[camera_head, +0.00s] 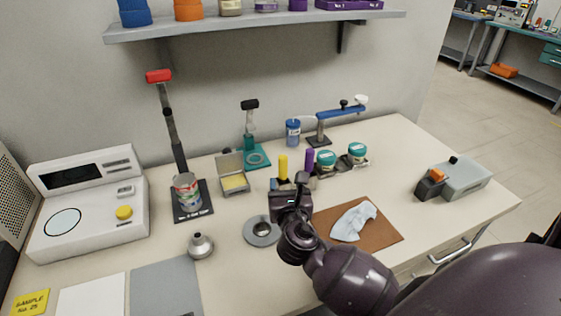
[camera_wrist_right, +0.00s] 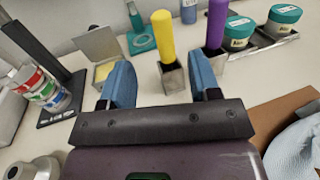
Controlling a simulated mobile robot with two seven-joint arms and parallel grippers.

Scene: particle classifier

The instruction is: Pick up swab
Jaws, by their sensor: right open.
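A yellow upright handle (camera_head: 283,166) stands in a small metal block; it also shows in the right wrist view (camera_wrist_right: 163,38). A purple upright handle (camera_head: 309,161) stands in a similar block to its right, and shows in the wrist view (camera_wrist_right: 216,24). I cannot tell for sure which of these is the swab. My right gripper (camera_head: 290,187) is open and empty, in front of the handles. In the wrist view its blue fingers (camera_wrist_right: 165,82) are spread, with the yellow handle between and beyond them. My left gripper is not in view.
A metal ring (camera_head: 262,232) and a brown mat (camera_head: 385,235) with a pale cloth (camera_head: 353,221) lie near my right arm. Two teal-lidded jars (camera_head: 326,160) stand right of the purple handle. An open tin (camera_head: 236,182) is at left. A shelf (camera_head: 250,27) hangs above.

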